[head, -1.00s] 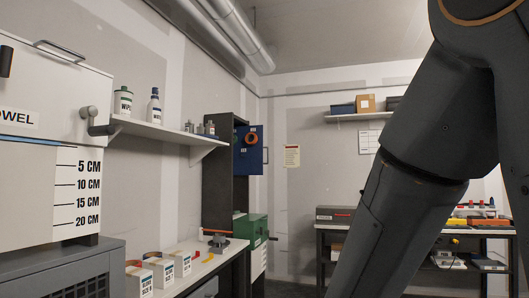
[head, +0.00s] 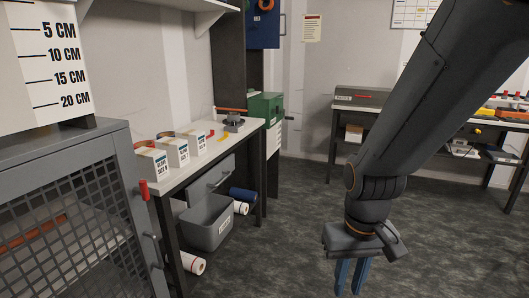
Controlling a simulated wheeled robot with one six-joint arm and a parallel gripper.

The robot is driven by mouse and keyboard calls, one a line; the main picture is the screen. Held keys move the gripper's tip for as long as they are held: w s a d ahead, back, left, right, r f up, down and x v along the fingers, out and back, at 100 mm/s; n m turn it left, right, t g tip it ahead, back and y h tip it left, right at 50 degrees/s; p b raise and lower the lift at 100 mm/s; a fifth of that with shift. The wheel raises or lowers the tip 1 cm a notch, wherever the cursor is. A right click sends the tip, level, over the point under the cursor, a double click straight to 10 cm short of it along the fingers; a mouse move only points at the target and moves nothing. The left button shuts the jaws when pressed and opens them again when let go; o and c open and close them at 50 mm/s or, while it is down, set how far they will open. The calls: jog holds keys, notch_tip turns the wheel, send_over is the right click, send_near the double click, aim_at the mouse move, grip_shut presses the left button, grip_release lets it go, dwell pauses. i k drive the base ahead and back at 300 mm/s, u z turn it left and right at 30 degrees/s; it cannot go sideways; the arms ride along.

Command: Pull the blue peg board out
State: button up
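The blue peg board (head: 263,28) stands upright at the edge of a tall dark cabinet (head: 230,60) near the top of the head view. An orange ring hangs on it, and a pale handle shows at its right edge. Its top is cut off by the frame. My gripper (head: 351,285) points down over the open floor at lower right, well in front of the board and to its right. Its two blue fingers look apart with nothing between them; their tips are near the bottom edge.
A white bench (head: 190,160) with labelled boxes runs along the left wall, with a grey bin (head: 207,228) and rolls below. A green box (head: 266,108) stands by the cabinet. A mesh cage (head: 75,220) fills the lower left. The middle floor is clear.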

aim_at(262, 28)
jog(key=z, duration=0.4)
jog(key=i, duration=3.85)
jog(key=u, duration=0.25)
